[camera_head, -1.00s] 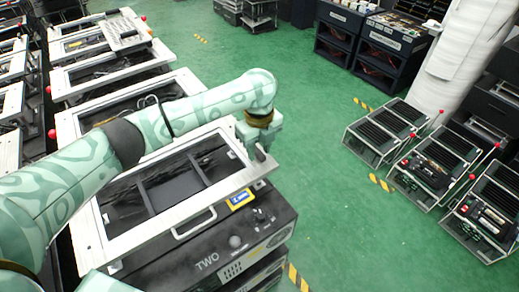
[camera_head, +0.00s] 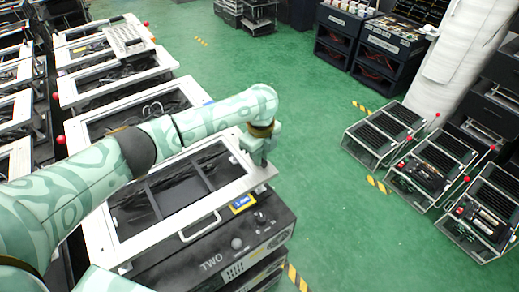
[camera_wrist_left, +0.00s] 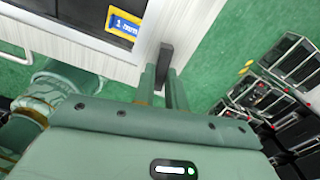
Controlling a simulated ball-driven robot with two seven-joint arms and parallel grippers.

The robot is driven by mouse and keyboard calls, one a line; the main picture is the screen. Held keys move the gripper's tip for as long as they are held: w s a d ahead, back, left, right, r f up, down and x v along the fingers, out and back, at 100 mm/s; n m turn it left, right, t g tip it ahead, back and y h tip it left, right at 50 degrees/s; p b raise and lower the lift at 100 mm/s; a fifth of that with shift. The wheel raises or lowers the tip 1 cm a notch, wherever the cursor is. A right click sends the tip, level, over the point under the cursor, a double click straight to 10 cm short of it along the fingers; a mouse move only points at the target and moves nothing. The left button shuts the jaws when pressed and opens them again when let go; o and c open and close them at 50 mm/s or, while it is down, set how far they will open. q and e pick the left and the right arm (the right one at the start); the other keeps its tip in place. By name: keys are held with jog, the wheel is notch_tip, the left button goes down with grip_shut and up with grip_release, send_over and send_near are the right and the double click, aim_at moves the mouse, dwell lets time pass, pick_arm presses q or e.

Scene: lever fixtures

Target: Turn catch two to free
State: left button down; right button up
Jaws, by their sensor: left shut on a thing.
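The unit marked TWO (camera_head: 212,262) is a black box at lower centre with a pale metal frame (camera_head: 205,215) on top. My left gripper (camera_head: 262,158) points down at the frame's right corner. In the left wrist view, its two green fingers (camera_wrist_left: 166,95) are shut on a dark grey catch lever (camera_wrist_left: 166,58) that sticks out between them at the frame's edge. In the head view the catch is mostly hidden by the gripper. My right gripper is not in view.
A yellow-edged blue label (camera_head: 242,203) and a knob (camera_head: 262,220) are on the unit's front. More framed units (camera_head: 115,75) stand behind it. Open racks with red balls (camera_head: 430,165) stand at right. The green floor (camera_head: 320,200) between is clear.

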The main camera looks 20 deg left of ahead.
pick_arm(q)
jog(key=n+p, duration=0.2)
jog(key=p, duration=0.1)
jog(key=n+p, duration=0.3)
jog(key=p, duration=0.1)
jog(key=shift+w+d+r, duration=0.1)
jog(key=shift+r, duration=0.1)
jog(key=shift+n+p, duration=0.6)
jog(key=shift+n, duration=0.5)
jog(key=n, duration=0.2)
jog(key=n+p, duration=0.1)
jog(key=shift+w+f+n+p, duration=0.15)
jog(key=shift+n+p, duration=0.15)
jog(key=shift+n, duration=0.1)
jog(key=shift+w+f+n+p, duration=0.1)
jog(key=shift+n+p, duration=0.3)
jog(key=shift+n, duration=1.8)
jog(key=c, duration=1.4)
grip_release()
jog(key=shift+c, duration=0.2)
